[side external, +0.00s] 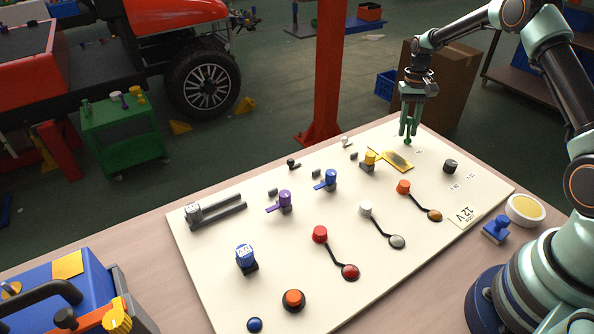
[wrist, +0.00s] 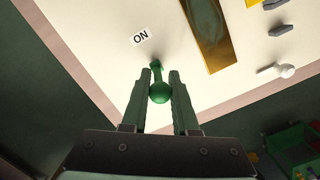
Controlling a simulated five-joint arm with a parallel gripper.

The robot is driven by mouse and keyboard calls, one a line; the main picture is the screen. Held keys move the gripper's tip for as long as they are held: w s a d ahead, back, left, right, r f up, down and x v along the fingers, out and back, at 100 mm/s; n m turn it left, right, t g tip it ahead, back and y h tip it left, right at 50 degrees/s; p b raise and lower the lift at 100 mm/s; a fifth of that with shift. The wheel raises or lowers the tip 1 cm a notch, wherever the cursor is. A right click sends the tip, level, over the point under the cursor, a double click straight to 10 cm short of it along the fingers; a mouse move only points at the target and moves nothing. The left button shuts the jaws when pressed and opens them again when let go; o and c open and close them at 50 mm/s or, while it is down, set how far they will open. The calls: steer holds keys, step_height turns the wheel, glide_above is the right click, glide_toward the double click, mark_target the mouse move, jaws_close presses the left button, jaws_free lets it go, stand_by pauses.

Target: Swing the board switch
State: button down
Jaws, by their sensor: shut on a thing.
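The board switch is a green lever with a round ball end (wrist: 159,92), standing near the far right corner of the cream board (side external: 290,235). In the side external view its green part (side external: 408,141) shows just under the fingertips. My gripper (side external: 408,130) points down at it from above. In the wrist view the fingers of my gripper (wrist: 159,85) stand on both sides of the lever, shut on it. A white label reading "ON" (wrist: 140,38) lies on the board just beyond the lever's foot.
A yellow-framed plate (side external: 397,159) lies beside the switch. Knobs and levers, including a yellow one (side external: 370,160), a blue one (side external: 327,180) and a black knob (side external: 450,166), stand up from the board. A red post (side external: 329,70) rises behind the board.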

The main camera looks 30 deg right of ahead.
steer(key=shift+d+r, duration=0.1)
steer(key=shift+d, duration=0.1)
steer(key=c, duration=0.8)
jaws_free()
steer(key=shift+o, duration=0.6)
steer(key=shift+a, duration=0.1)
step_height(320, 180, up, 12)
steer(key=w, duration=0.1)
steer(key=shift+w+d, duration=0.2)
steer(key=shift+d, duration=0.15)
steer(key=shift+c, duration=0.3)
